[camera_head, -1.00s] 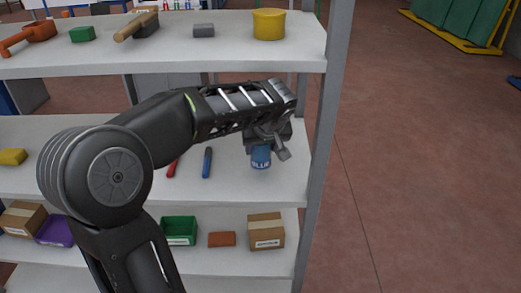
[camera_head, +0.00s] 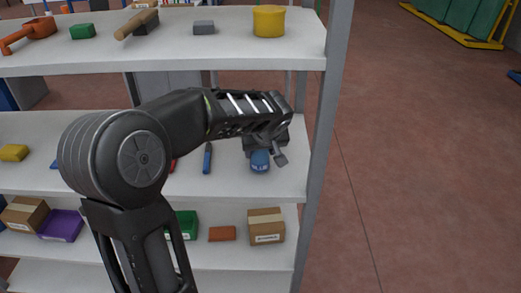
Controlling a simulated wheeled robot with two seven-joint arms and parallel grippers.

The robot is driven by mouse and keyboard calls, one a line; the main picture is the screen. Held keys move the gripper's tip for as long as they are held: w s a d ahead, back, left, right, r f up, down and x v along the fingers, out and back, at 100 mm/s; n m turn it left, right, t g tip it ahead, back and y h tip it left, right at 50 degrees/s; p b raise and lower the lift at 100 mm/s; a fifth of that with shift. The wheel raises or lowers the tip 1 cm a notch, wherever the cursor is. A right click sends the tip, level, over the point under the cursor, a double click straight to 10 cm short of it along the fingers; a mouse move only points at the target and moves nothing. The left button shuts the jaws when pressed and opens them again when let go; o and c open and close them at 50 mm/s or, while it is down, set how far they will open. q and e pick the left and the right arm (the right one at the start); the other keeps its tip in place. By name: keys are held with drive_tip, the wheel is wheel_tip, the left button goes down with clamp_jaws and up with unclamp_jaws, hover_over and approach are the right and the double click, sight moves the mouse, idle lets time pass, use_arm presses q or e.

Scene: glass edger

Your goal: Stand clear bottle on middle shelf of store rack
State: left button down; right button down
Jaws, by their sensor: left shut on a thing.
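My left arm reaches across the store rack, and my left gripper (camera_head: 264,146) is at the right end of the middle shelf (camera_head: 228,185). It is shut on a small blue bottle-like thing (camera_head: 260,162) with a pale mark on it. The gripper hides its upper part, so I cannot tell whether this is the clear bottle. Its lower end is at or just above the shelf; contact is not clear. No other bottle shows on the middle shelf. My right gripper is not in view.
A blue-handled tool (camera_head: 207,158) lies left of the held thing. The rack's right post (camera_head: 318,140) stands close to its right. The upper shelf (camera_head: 230,52) holds a yellow tub (camera_head: 269,21). A cardboard box (camera_head: 265,226) and green bin (camera_head: 186,224) sit below.

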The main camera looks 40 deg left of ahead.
use_arm(q)
drive_tip(key=c, duration=0.6)
unclamp_jaws()
drive_tip(key=shift+f, duration=0.1)
drive_tip(key=shift+o, duration=0.2)
drive_tip(key=shift+r+p, duration=0.2)
drive_tip(key=shift+p, duration=0.1)
drive_tip(key=b+v, duration=0.1)
drive_tip(key=v, duration=1.1)
drive_tip(key=shift+b, duration=0.3)
